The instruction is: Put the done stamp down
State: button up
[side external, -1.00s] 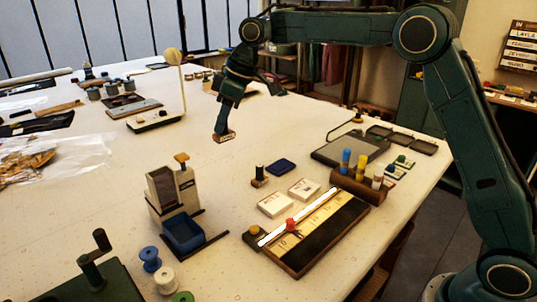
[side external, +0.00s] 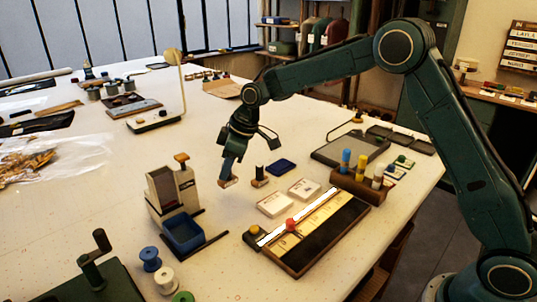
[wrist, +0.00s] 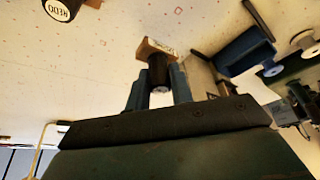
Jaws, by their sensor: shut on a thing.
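The stamp in my gripper has a wooden base (side external: 228,183) and a dark handle; the base and handle (wrist: 158,72) show in the wrist view. My gripper (side external: 231,166) is shut on the handle, pointing down, with the base at or just above the white table; I cannot tell whether it touches. In the wrist view my gripper's fingers (wrist: 158,84) sit on both sides of the handle. The lettering on the base is too small to read surely. A second dark-handled stamp (side external: 259,176) stands upright just to the right.
A blue ink pad (side external: 281,167) lies behind the second stamp. Two white pads (side external: 275,204) and a sorting board (side external: 325,240) lie to the front right. A dispenser with a blue bin (side external: 184,233) stands front left.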

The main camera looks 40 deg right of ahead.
aim_at(228, 180)
jog(key=shift+f, duration=2.15)
jog(key=shift+f, duration=0.1)
jog(key=o, duration=0.8)
jog(key=v, duration=1.2)
jog(key=shift+r, duration=0.2)
